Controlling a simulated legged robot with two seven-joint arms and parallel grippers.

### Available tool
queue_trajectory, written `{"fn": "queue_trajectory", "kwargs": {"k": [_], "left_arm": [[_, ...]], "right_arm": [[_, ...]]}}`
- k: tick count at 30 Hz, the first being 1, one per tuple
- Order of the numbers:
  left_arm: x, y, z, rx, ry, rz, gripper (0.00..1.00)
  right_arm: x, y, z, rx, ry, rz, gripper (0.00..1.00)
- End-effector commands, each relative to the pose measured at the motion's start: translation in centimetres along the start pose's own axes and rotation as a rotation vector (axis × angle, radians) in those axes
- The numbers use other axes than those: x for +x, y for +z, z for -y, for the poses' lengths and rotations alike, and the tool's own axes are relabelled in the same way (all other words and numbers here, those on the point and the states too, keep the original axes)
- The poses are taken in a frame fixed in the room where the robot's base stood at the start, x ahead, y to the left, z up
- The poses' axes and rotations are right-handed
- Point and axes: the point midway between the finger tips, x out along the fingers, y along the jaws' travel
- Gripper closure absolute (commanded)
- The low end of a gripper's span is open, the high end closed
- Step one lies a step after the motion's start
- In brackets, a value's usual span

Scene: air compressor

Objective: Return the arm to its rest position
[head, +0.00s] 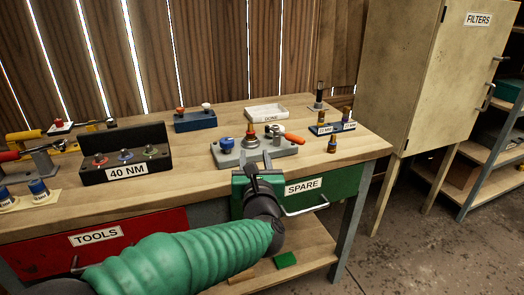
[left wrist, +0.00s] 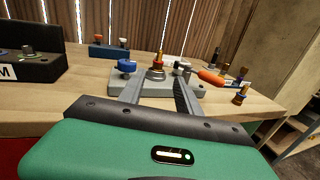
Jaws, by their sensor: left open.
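My left arm comes in from the lower left in the head view, with a green ribbed sleeve. My left gripper (head: 259,163) is open and empty at the front edge of the workbench (head: 210,158). I cannot tell if the fingers touch the block. My right gripper is not in view.
A black 40 NM rack (head: 125,158) stands left on the bench. A blue block (head: 195,121) and a white DONE tray (head: 266,113) stand behind. The red TOOLS drawer (head: 140,232) and green SPARE drawer (head: 335,188) are below. A FILTERS cabinet (head: 430,70) stands right; floor there is clear.

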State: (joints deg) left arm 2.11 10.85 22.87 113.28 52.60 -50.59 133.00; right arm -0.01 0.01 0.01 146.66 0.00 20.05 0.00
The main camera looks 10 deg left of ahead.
Motion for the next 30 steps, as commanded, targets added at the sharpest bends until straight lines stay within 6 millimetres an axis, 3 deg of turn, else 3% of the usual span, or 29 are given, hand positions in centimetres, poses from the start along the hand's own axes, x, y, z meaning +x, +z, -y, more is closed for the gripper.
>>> {"fn": "queue_trajectory", "kwargs": {"k": [2,5,8,12,15,18,22,23,24,27,30], "left_arm": [[-0.2,-1.3,0.5,0.152,-0.051,-0.027,0.60],[-1.3,-5.5,1.4,0.575,-0.205,-0.091,0.60],[-4.1,-12.0,1.5,1.140,-0.457,-0.141,0.60],[-10.1,-21.0,-1.2,1.830,-0.890,-0.117,0.60],[-14.5,-25.6,-3.8,2.153,-1.193,-0.036,0.60],[-18.6,-28.8,-6.4,2.362,-1.473,0.078,0.60],[-23.6,-31.7,-9.9,2.527,-1.825,0.281,0.60],[-24.7,-32.2,-10.7,-2.454,1.838,-0.323,0.60],[-26.2,-32.9,-11.8,-2.334,1.834,-0.377,0.60],[-26.4,-28.3,-12.0,-2.312,1.825,-0.394,0.60],[-26.3,-25.1,-12.1,-2.315,1.825,-0.392,0.60]], "right_arm": [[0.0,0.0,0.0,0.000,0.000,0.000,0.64],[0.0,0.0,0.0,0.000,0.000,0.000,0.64],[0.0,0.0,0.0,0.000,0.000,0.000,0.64],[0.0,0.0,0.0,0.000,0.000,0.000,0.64],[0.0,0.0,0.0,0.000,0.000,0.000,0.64],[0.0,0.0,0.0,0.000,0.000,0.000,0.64],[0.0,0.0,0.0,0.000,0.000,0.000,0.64],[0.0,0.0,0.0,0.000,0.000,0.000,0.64],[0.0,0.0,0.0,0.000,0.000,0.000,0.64],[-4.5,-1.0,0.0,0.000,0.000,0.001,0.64],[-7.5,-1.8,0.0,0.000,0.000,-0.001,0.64]]}}
